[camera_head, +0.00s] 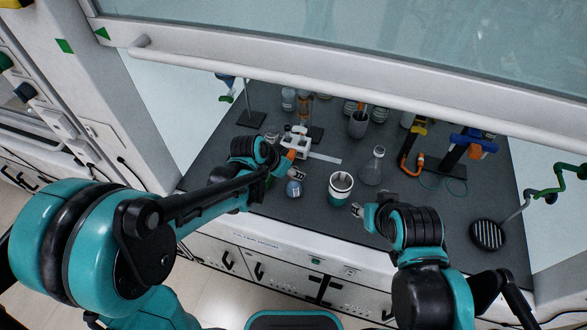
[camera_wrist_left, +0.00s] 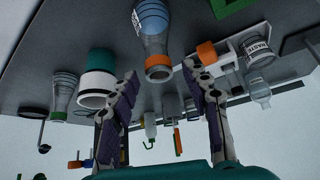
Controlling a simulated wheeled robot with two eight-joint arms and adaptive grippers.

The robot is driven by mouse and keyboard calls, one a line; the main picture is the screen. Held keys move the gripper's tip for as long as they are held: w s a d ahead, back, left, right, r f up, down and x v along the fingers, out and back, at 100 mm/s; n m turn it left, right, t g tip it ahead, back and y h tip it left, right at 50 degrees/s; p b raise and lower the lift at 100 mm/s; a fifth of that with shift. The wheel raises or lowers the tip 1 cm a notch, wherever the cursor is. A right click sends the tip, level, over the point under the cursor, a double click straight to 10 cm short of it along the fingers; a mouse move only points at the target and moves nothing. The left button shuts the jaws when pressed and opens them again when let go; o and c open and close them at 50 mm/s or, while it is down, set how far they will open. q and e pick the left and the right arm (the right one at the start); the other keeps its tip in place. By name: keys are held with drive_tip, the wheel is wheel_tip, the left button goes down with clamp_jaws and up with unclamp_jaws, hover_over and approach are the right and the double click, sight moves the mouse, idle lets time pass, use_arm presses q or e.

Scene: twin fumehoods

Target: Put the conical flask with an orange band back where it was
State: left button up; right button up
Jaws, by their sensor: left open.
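The conical flask with an orange band shows in the left wrist view (camera_wrist_left: 155,40), with blue on its body and the band around its neck. In the head view it appears to be the small blue flask (camera_head: 293,188) near the front of the bench. My left gripper (camera_wrist_left: 160,70) is open, its fingertips on either side of the banded neck; contact cannot be told.
The white cup with a teal band (camera_head: 340,189) stands close right of the flask. A clear conical flask (camera_head: 372,167) stands farther right. A white rack (camera_head: 297,138) and an orange cylinder (camera_wrist_left: 206,52) are close by. Stands and containers fill the back.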

use_arm(q)
drive_tip(key=p+v, duration=0.2)
drive_tip(key=v, duration=0.8)
drive_tip(key=s+a+r+n+t+y, duration=0.2)
drive_tip(key=s+a+n, duration=0.6)
drive_tip(key=s+a, duration=0.5)
drive_tip(key=shift+s+a+r+y, duration=0.2)
drive_tip(key=shift+s+r+y, duration=0.35)
drive_tip(key=shift+y, duration=0.65)
use_arm(e)
wheel_tip(320, 180, up, 2)
drive_tip(key=shift+s+r, duration=0.1)
drive_tip(key=shift+r, duration=0.15)
use_arm(q)
drive_tip(key=shift+f, duration=0.15)
